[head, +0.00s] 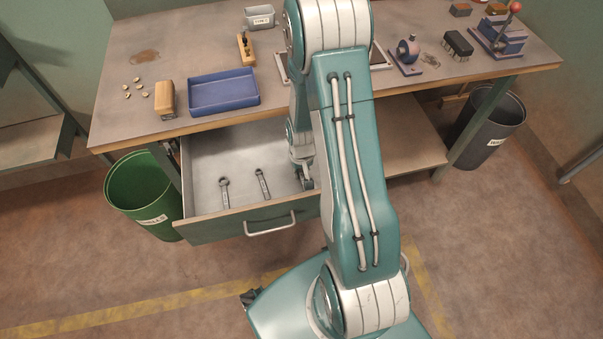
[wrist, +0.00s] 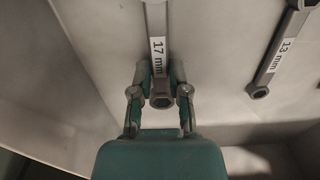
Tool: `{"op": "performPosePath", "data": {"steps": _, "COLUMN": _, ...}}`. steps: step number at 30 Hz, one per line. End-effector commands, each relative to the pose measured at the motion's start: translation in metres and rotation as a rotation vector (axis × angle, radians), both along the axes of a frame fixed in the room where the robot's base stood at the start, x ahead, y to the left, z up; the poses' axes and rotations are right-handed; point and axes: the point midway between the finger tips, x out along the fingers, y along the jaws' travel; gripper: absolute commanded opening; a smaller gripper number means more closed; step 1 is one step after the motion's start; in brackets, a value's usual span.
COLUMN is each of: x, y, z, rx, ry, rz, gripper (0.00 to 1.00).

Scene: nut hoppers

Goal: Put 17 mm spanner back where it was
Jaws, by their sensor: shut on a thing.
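The 17 mm spanner (wrist: 156,24) is grey with a white label in the wrist view. My gripper (wrist: 160,80) is shut around the shank near its ring end. I cannot tell whether the spanner touches the drawer floor. The 13 mm spanner (wrist: 278,55) lies to its right. In the head view my gripper (head: 304,180) is low inside the open drawer (head: 205,155), at its right side. Two spanners lie on the drawer floor to its left, a nearer one (head: 224,192) and another (head: 262,184). The held spanner is hidden there by my arm.
The drawer's front wall and handle (head: 270,225) stand close to my gripper. The workbench (head: 190,65) overhangs the drawer's back. A blue tray (head: 224,92) sits at the bench edge. A green bin (head: 140,185) stands left of the drawer, a grey bin (head: 490,130) to the right.

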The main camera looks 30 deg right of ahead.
Motion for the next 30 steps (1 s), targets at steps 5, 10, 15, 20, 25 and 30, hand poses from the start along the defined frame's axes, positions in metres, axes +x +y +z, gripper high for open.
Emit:
{"op": "performPosePath", "data": {"steps": 5, "x": -0.0002, "y": 0.0001, "z": -0.0104, "rx": 0.000, "ry": -0.001, "rz": 0.000, "gripper": 0.00}}
{"op": "performPosePath", "data": {"steps": 10, "x": -0.0002, "y": 0.0000, "z": -0.0099, "rx": 0.000, "ry": -0.001, "rz": 0.000, "gripper": 0.00}}
{"op": "performPosePath", "data": {"steps": 15, "x": -0.0003, "y": 0.0001, "z": -0.0117, "rx": 0.000, "ry": -0.001, "rz": 0.000, "gripper": 0.49}}
{"op": "performPosePath", "data": {"steps": 20, "x": -0.0003, "y": 0.0001, "z": -0.0116, "rx": 0.000, "ry": 0.000, "rz": 0.000, "gripper": 0.56}}
{"op": "performPosePath", "data": {"steps": 25, "x": -0.0003, "y": 0.0001, "z": -0.0115, "rx": 0.000, "ry": -0.001, "rz": 0.000, "gripper": 0.56}}
{"op": "performPosePath", "data": {"steps": 30, "x": 0.0005, "y": -0.0002, "z": -0.0035, "rx": -0.001, "ry": -0.004, "rz": 0.000, "gripper": 0.56}}
